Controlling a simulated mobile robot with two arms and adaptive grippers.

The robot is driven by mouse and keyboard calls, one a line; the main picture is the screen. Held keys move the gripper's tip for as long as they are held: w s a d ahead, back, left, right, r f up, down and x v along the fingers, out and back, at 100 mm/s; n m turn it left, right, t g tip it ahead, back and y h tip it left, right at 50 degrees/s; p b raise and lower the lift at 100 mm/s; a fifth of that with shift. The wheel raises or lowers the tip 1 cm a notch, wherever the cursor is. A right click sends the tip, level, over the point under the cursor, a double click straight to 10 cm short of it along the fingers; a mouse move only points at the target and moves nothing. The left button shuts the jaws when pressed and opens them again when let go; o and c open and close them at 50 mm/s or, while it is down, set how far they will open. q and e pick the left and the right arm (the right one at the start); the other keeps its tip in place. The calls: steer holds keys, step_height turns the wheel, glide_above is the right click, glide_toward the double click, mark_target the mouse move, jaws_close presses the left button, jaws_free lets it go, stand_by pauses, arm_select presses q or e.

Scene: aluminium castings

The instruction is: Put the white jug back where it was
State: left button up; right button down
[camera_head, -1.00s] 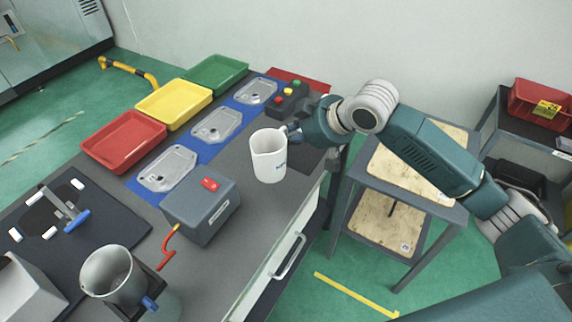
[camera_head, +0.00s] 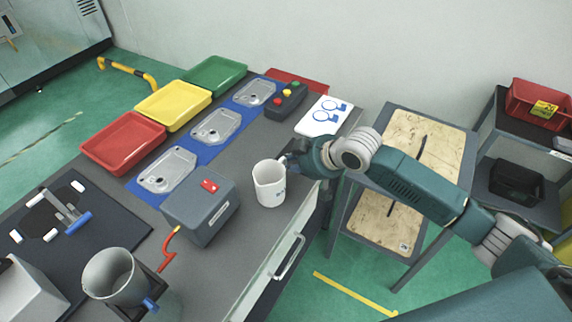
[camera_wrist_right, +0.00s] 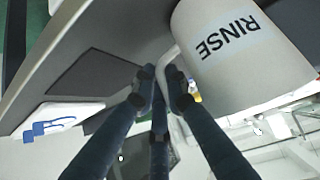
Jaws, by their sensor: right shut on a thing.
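The white jug (camera_head: 268,186) is upright over the grey bench, between the grey box and the bench's drawer edge. In the right wrist view the jug (camera_wrist_right: 235,50) shows a RINSE label, upside down. My right gripper (camera_head: 287,162) is shut on the jug's handle, on the side away from the grey box. Its fingers also show around the handle in the right wrist view (camera_wrist_right: 163,88). I cannot tell whether the jug's base touches the bench. A dark square mat (camera_wrist_right: 95,72) lies on the bench near the gripper. My left gripper is not in view.
A grey box with a red switch (camera_head: 202,207) stands left of the jug. A card with blue outlines (camera_head: 322,116) and a button box (camera_head: 285,100) lie behind. Metal castings (camera_head: 216,125) lie on a blue strip.

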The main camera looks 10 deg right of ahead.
steer(key=shift+f, duration=0.1)
steer(key=c, duration=1.7)
jaws_free()
steer(key=shift+c, duration=0.2)
steer(key=b+v, duration=0.1)
steer(key=v, duration=1.1)
steer(key=shift+s, duration=0.1)
